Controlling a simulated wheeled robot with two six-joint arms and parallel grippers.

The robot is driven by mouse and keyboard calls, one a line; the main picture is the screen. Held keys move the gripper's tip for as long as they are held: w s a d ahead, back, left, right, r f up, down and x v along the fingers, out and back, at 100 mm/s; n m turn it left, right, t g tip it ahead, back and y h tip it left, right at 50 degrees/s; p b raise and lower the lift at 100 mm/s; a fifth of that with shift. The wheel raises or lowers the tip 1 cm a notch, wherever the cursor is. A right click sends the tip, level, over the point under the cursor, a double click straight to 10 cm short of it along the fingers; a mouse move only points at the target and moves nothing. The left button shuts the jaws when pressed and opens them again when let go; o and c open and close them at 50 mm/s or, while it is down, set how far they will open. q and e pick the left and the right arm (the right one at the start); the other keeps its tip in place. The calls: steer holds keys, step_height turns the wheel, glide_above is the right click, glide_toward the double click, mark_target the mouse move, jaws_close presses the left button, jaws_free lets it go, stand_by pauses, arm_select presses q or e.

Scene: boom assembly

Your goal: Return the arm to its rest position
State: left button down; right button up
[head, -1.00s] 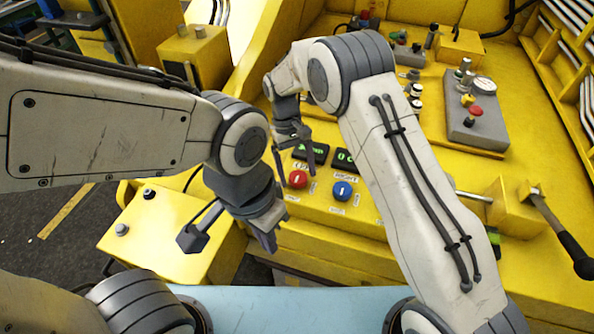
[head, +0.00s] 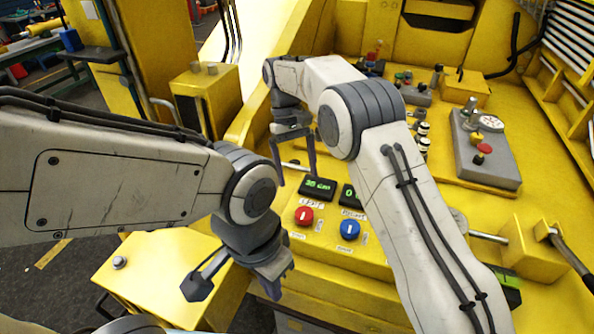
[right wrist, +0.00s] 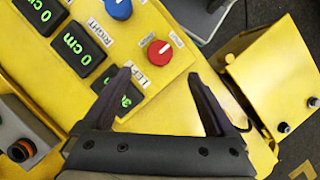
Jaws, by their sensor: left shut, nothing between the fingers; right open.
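My right gripper (head: 296,177) is open and empty, fingers pointing down over the control panel (head: 330,262), beyond the red and blue knobs. In the right wrist view its spread fingers (right wrist: 160,76) have nothing between them. The red knob (head: 304,215) also shows there (right wrist: 160,52), ahead of the fingertips and apart from them. The blue knob (head: 348,229) is beside it. A green display (head: 318,187) above the red knob appears to read 36 cm. My left gripper (head: 273,284) is shut and empty, low in front of the panel's left part.
A yellow box (head: 165,272) stands at the lower left, near my left gripper. A grey gauge block with a red button (head: 485,150) is at the right. A yellow block with a black-handled lever (head: 535,250) stands at the lower right. A yellow post (head: 207,100) rises behind.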

stand_by(0.4)
steer(key=s+d+m+t+y, duration=0.2)
steer(key=s+d+t, duration=0.1)
steer(key=d, duration=0.8)
steer(key=s+d+f+m+t, duration=0.2)
steer(key=s+d+m+t, duration=0.15)
steer(key=s+d, duration=0.8)
steer(key=s+a+r+n+g+y+b, duration=0.1)
steer(key=s+a+r+n, duration=0.3)
steer(key=s+a, duration=1.1)
steer(key=n+g, duration=0.1)
steer(key=n, duration=0.2)
steer(key=shift+s+a+r, duration=0.2)
steer(key=shift+s+a, duration=0.1)
steer(key=shift+s, duration=0.1)
steer(key=shift+n+g, duration=0.25)
